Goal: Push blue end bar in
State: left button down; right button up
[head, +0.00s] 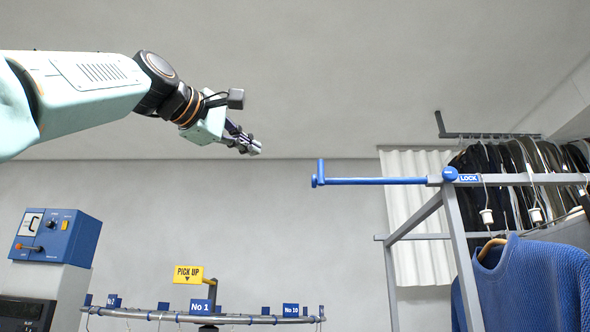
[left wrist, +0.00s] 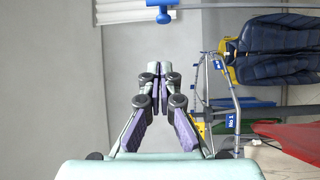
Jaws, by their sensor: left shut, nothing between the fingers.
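The blue end bar (head: 370,181) sticks out to the left from the top rail of the grey garment rack (head: 462,250), with a short upturned tip at its free end. A blue knob (head: 449,174) and a LOCK label (head: 468,178) sit where it meets the rail. My left gripper (head: 256,148) is shut and empty, left of the bar's tip and a little higher in the picture, apart from it. In the left wrist view the shut fingers (left wrist: 160,77) point toward the blue bar (left wrist: 162,5) at the top edge. My right gripper is not in view.
A blue knitted sweater (head: 535,285) hangs on the rack, with dark garments (head: 520,165) behind. A round conveyor with a PICK UP sign (head: 188,274) stands low in the middle. A blue control box (head: 58,237) is at left. The space between gripper and bar looks clear.

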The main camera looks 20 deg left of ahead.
pick_arm(q)
jog(key=w+d+p, duration=0.8)
jog(key=w+p, duration=0.4)
jog(key=p, duration=0.4)
jog(key=shift+d+f+p, duration=0.2)
jog(key=shift+d+p, duration=0.1)
jog(key=shift+d, duration=0.05)
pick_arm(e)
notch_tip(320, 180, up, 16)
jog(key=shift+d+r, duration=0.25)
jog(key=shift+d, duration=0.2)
pick_arm(q)
jog(key=shift+a+f, duration=0.1)
jog(key=shift+a, duration=0.05)
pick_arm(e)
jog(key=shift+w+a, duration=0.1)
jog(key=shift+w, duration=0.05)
